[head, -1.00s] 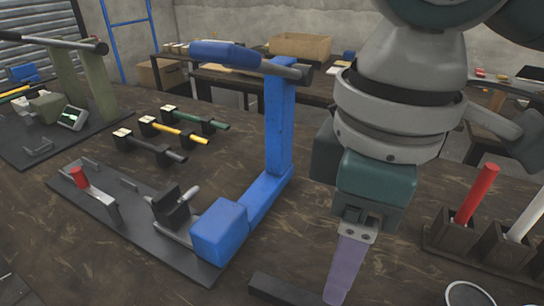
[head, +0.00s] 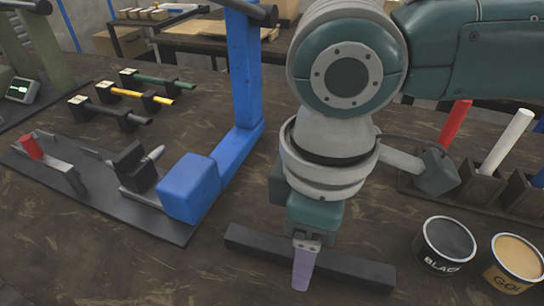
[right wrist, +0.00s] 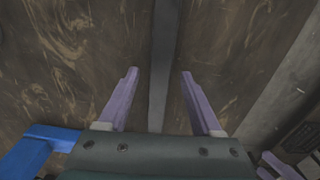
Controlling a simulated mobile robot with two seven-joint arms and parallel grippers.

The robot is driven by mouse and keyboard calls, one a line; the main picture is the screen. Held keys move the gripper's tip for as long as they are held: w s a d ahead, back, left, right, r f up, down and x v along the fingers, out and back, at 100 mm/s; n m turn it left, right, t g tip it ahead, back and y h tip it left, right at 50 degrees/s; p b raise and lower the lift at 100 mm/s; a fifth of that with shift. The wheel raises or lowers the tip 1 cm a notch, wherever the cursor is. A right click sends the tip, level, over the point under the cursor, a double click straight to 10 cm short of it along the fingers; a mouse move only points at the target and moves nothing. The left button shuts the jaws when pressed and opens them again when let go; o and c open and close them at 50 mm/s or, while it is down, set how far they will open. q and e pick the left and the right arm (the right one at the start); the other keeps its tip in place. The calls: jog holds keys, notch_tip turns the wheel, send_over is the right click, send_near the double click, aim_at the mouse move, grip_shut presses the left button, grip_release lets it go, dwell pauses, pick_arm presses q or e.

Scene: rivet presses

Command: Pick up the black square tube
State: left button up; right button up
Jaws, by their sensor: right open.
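The black square tube (head: 358,270) lies flat on the brown table, in front of the blue press. In the right wrist view the tube (right wrist: 165,50) runs lengthwise between the two purple fingers. My right gripper (head: 303,284) points down at the middle of the tube, and its finger hides part of it. In the right wrist view my right gripper (right wrist: 159,72) is open, with a gap between each finger and the tube. I cannot tell how far the fingertips are above the table.
A blue press (head: 190,188) on a dark base plate stands left of the tube. A BLACK can (head: 447,246) and a GOLD can (head: 516,262) stand to the right. Behind them a dark rack (head: 483,186) holds red and white tubes. The table's front left is clear.

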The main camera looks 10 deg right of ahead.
grip_shut()
dwell(0.4)
